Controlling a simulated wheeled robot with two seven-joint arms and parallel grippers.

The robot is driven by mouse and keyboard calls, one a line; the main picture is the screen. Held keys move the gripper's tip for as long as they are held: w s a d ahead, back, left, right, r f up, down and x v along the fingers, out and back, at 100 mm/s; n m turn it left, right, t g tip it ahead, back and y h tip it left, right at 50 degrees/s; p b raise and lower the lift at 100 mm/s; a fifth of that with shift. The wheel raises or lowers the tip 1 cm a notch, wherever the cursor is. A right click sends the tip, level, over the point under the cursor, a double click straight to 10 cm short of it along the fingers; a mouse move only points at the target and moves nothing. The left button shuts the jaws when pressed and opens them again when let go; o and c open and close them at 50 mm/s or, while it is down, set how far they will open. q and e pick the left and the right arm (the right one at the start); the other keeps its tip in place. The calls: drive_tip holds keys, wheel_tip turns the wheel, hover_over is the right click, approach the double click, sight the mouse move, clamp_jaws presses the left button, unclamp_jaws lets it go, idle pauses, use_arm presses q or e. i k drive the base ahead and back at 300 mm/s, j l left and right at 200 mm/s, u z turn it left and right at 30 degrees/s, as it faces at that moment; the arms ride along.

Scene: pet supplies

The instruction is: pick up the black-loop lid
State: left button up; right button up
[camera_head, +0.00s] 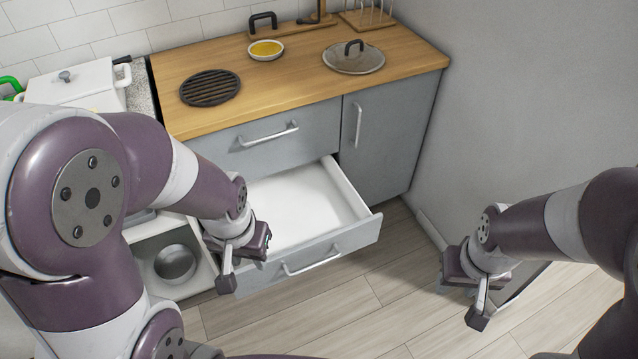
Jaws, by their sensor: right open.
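The lid with the black loop handle (354,64) lies on the wooden countertop (300,85), toward its right end. It is round and glassy with a metal rim, and its loop stands upright. My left gripper (240,270) hangs in front of the counter over the left side of the open drawer, well away from the lid; its finger gap cannot be made out. My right gripper (474,300) is open and low over the floor at the right, far from the lid. No gripper touches the lid.
The open white drawer (345,190) juts out below the counter. A black round grate (210,88) and a bowl with yellow contents (266,50) stand left of the lid. Another black loop handle (263,18) and a wooden rack (366,20) are behind. A grey wall bounds the right.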

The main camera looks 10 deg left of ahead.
sight(354, 57)
drive_tip(key=i+l, duration=0.1)
drive_tip(key=i, duration=0.65)
drive_tip(key=i+l, duration=0.15)
drive_tip(key=i, duration=0.55)
drive_tip(key=i+l, duration=0.1)
drive_tip(key=i, duration=0.65)
